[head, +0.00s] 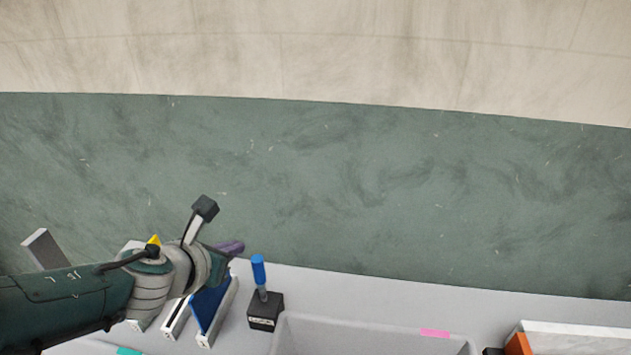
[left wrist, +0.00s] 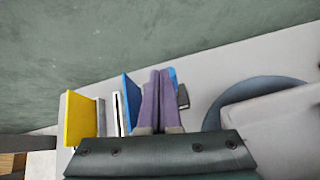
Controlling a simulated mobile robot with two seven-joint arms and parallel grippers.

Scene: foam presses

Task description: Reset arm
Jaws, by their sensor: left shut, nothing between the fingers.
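My left arm comes in from the left in the head view. Its gripper (head: 232,247) has purple fingers and is over the back part of the grey table, partly hidden by my wrist. In the left wrist view the two purple fingers (left wrist: 158,78) lie side by side, shut and empty. A blue panel (head: 208,305) stands in a pale slotted holder (head: 224,315) just below the gripper in the picture; I cannot tell the height between them. My right gripper is not in view.
A blue-handled tool (head: 259,270) stands in a black block (head: 265,311). A grey bin (head: 292,330) with a pink strip (head: 435,333) is right of it. An orange and white object (head: 518,345) is far right. A yellow panel (left wrist: 82,118) stands left of the fingers.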

